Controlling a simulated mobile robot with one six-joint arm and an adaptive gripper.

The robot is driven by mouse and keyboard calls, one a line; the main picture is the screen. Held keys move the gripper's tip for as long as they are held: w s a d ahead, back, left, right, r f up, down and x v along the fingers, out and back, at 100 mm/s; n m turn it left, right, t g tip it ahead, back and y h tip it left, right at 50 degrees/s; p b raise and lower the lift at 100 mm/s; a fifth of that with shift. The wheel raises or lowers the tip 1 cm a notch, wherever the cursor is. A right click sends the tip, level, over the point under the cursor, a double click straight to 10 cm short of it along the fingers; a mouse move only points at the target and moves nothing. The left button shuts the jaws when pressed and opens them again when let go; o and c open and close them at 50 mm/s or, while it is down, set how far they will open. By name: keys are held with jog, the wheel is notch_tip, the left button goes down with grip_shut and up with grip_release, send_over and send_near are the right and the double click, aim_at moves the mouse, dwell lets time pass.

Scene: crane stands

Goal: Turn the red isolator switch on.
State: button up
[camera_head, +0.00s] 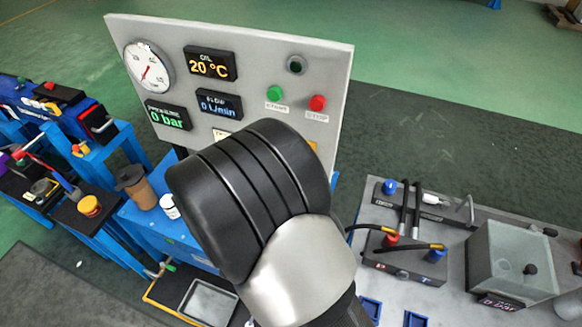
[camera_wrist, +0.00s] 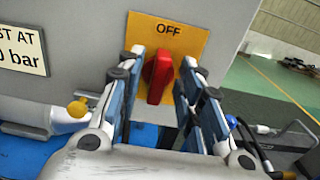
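The red isolator switch (camera_wrist: 159,76) is a red handle on a yellow plate (camera_wrist: 187,37) marked OFF, on the grey panel. In the wrist view the handle stands close to upright. My gripper (camera_wrist: 162,58) is open, with one finger on each side of the handle. Gaps show between the handle and both fingers, so it does not look gripped. In the head view my arm hides the switch and gripper; only a sliver of yellow plate (camera_head: 313,146) shows at the arm's edge.
The grey panel (camera_head: 327,75) carries a dial gauge (camera_head: 149,68), several displays, a green start button (camera_head: 275,93) and a red stop button (camera_head: 318,103). A brown cup (camera_head: 139,188) stands left of my arm. A hose block (camera_head: 405,250) lies to the right.

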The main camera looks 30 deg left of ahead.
jog(key=shift+c, duration=0.5)
grip_shut()
